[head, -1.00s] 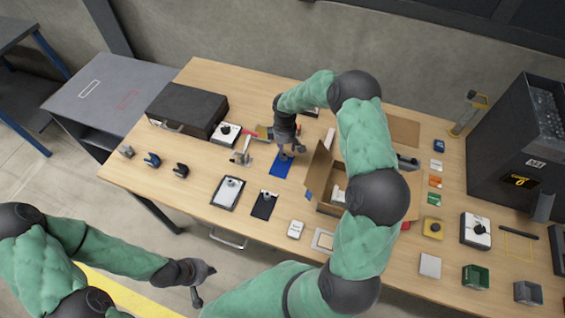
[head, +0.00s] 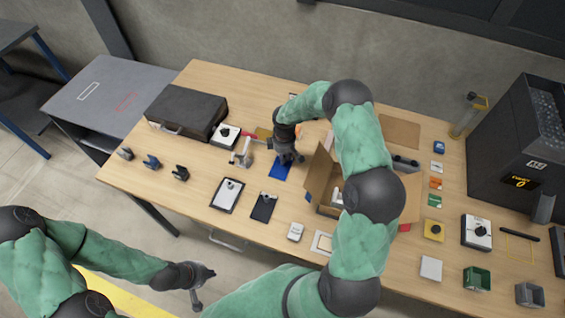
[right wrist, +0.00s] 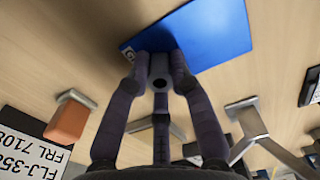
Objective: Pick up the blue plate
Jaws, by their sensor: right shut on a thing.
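The blue plate (head: 281,171) lies at the middle of the wooden table, partly covered by my right gripper (head: 288,160) in the head view. In the right wrist view the flat blue plate (right wrist: 218,35) has a small white label at its near corner. The fingertips of my right gripper (right wrist: 160,65) are shut on that near edge. The plate looks on or very close to the tabletop; I cannot tell if there is a gap. My left gripper (head: 204,286) is open and empty, off the table's front edge.
An open cardboard box (head: 318,176) stands just right of the plate. A metal stand (head: 243,155) and a black case (head: 186,110) are to the left. Bare tabletop shows left of the clipboard.

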